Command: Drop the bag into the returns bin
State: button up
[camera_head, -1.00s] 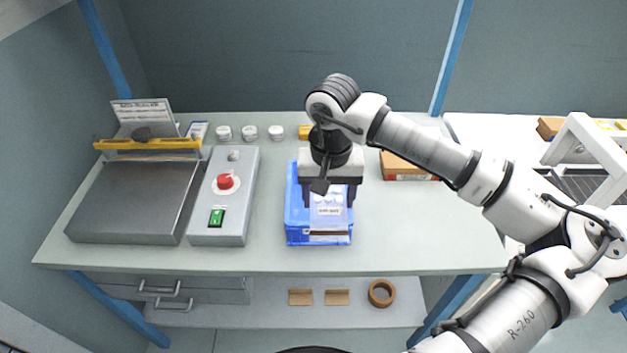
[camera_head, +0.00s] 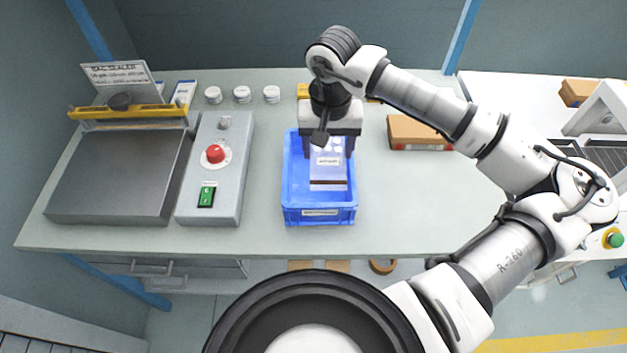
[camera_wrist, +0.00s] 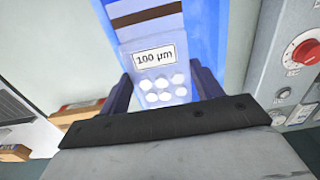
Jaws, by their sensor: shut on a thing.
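The bag (camera_head: 328,172) is a clear pouch with round white pieces, a white label and a dark brown stripe. In the wrist view the bag (camera_wrist: 155,70) hangs between my fingers and its label reads "100 µm". My gripper (camera_head: 328,150) is shut on its upper part. The blue open bin (camera_head: 320,215) stands on the bench under my gripper, with a label on its front too small to read. The bag appears over or inside the bin's opening; its height against the rim is unclear. The bin's blue also shows behind the bag in the wrist view (camera_wrist: 207,35).
Left of the bin are a grey control box (camera_head: 215,165) with a red knob and a sealer (camera_head: 120,175) with a yellow bar. Small white jars (camera_head: 242,94) stand behind. A cardboard box (camera_head: 418,132) is at the right. Bench around the bin's right side is clear.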

jog(key=shift+f, duration=1)
jog(key=o, duration=1.1)
notch_tip(320, 180, up, 14)
jog(key=b, duration=0.3)
jog(key=shift+f, duration=0.1)
